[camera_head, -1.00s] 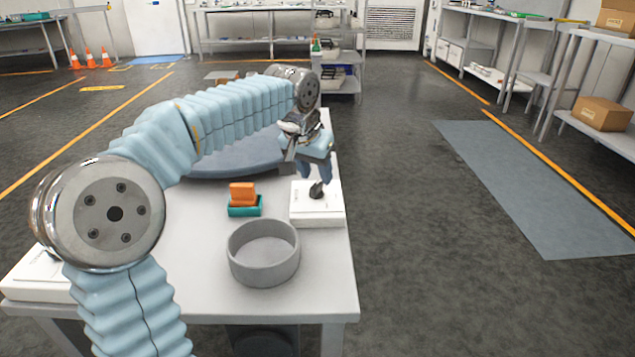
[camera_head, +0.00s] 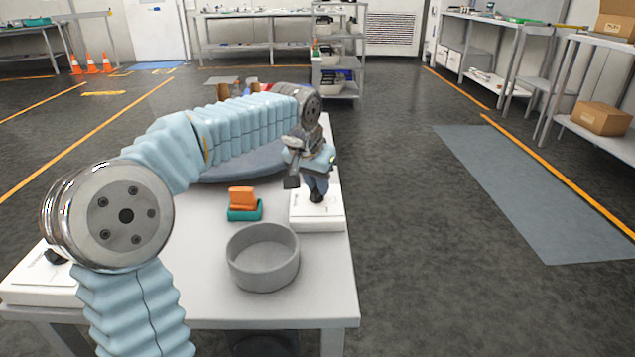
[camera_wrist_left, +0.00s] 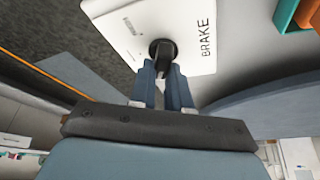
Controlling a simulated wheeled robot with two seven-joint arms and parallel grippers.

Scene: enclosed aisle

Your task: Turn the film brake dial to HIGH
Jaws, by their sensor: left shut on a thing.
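The film brake unit is a white box (camera_head: 322,220) on the right edge of the table, below my left gripper (camera_head: 317,190). In the left wrist view the box (camera_wrist_left: 199,30) carries the word BRAKE and a black dial (camera_wrist_left: 163,55). My left gripper (camera_wrist_left: 166,82) is shut on the dial's raised bar, one blue finger on each side. In the head view the dial (camera_head: 316,197) is mostly covered by the fingers. Smaller lettering on the box is too small to read, so the dial's setting cannot be told. My right gripper is not in view.
A grey round bowl (camera_head: 263,270) stands in front of the box. An orange block sits in a teal holder (camera_head: 245,214) to its left. A second white box (camera_head: 40,285) with a black dial is at the table's left front. Open floor lies right of the table.

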